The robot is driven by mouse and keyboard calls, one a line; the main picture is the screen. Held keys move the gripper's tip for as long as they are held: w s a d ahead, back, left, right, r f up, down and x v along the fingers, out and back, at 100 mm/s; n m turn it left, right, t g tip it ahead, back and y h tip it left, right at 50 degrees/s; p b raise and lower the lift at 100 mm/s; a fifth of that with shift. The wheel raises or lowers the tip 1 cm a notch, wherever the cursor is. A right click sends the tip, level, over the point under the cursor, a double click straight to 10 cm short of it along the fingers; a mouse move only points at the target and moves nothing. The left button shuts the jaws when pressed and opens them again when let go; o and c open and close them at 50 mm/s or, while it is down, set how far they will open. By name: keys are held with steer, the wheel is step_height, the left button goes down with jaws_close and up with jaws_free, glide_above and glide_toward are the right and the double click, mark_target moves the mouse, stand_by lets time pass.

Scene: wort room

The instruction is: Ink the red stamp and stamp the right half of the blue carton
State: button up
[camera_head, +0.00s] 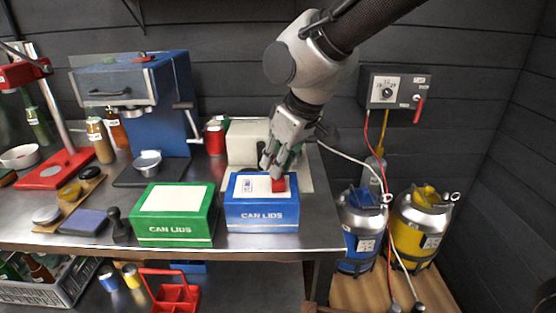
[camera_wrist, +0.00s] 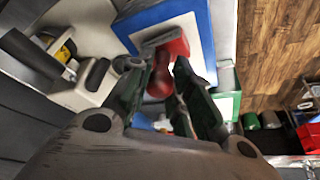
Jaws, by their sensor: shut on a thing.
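The blue carton (camera_head: 262,222) stands at the front right of the steel bench, with a white panel on top. A small dark printed mark (camera_head: 249,185) shows on the panel's left half. My gripper (camera_head: 279,174) is over the right half of the carton, pointing down, shut on the red stamp (camera_head: 279,186). The stamp's base is at the panel; I cannot tell whether it touches. In the wrist view the red stamp (camera_wrist: 163,75) sits between my fingers (camera_wrist: 158,92), above the blue carton (camera_wrist: 206,34). Its underside is hidden. A blue-purple pad (camera_head: 83,221) lies at the front left.
A green carton (camera_head: 172,229) stands left of the blue one, with a black stamp (camera_head: 119,226) beside it. A pale box (camera_head: 246,142) and a red can (camera_head: 215,139) stand behind. A blue press (camera_head: 140,95) is at the back. The bench's right edge is close to the blue carton.

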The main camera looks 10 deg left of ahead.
steer(key=shift+r, duration=3.5)
steer(key=shift+f, duration=0.1)
